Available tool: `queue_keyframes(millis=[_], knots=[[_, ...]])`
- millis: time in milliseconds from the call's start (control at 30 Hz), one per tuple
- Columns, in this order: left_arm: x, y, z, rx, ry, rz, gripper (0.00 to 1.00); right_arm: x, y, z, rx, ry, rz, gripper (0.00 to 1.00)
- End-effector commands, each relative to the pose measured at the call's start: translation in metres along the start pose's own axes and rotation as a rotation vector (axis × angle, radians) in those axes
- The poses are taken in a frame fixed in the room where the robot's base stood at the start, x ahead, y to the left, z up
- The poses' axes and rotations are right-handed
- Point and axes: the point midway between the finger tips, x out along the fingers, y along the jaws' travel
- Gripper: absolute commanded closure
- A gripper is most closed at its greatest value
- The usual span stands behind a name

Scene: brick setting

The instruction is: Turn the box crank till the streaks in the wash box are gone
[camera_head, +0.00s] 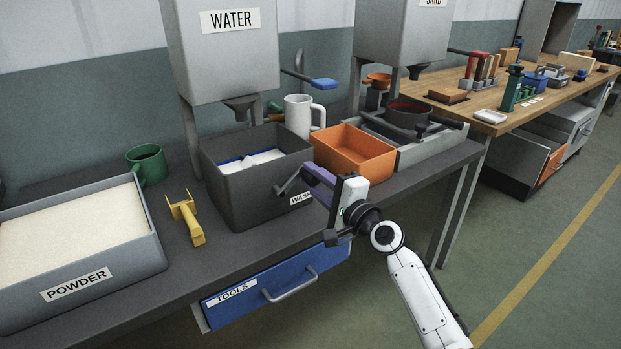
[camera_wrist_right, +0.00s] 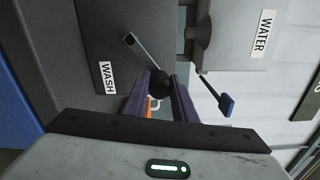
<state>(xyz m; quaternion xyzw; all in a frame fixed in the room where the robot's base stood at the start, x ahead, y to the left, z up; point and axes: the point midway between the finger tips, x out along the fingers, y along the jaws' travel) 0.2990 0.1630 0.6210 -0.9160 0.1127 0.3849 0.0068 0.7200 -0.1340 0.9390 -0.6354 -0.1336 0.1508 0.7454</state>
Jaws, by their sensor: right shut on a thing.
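The dark grey wash box (camera_head: 238,198) stands on the bench under the WATER tank. A white and blue patch (camera_head: 252,160) shows inside it; I cannot make out separate streaks. The grey crank (camera_head: 289,182) is on the box's right side. My right gripper (camera_head: 313,178) has come in from the right and is shut on the crank's knob, which its fingers hide in the head view. In the right wrist view the black knob (camera_wrist_right: 159,83) sits between the two purple fingers, with the crank arm (camera_wrist_right: 142,52) running up to the left. My left gripper is not in view.
An orange bin (camera_head: 353,155) stands close to the right of the box, behind my gripper. A white mug (camera_head: 298,117) is behind it. A yellow tool (camera_head: 187,220) and the powder tray (camera_head: 140,255) lie to the left. The blue drawer (camera_head: 270,287) is below the bench edge.

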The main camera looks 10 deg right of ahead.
Motion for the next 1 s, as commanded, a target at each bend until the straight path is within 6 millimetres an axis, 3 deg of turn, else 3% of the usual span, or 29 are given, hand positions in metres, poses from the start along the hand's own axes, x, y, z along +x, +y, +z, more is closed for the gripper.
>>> queue_keyframes(millis=[567, 600, 700, 1000], knots=[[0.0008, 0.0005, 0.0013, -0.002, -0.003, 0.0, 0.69, 0.0001, 0.002, -0.0019, 0.035, 0.001, 0.0, 1.0], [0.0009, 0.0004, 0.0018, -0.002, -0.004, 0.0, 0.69, 0.0001, 0.002, -0.0019, 0.035, 0.001, 0.0, 0.74], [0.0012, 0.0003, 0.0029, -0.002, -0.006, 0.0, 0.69, 0.0001, 0.002, -0.0018, 0.035, 0.001, 0.0, 0.57], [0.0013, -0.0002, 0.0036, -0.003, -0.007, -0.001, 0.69, -0.0007, 0.0022, -0.0016, 0.034, 0.0, 0.001, 0.57]])
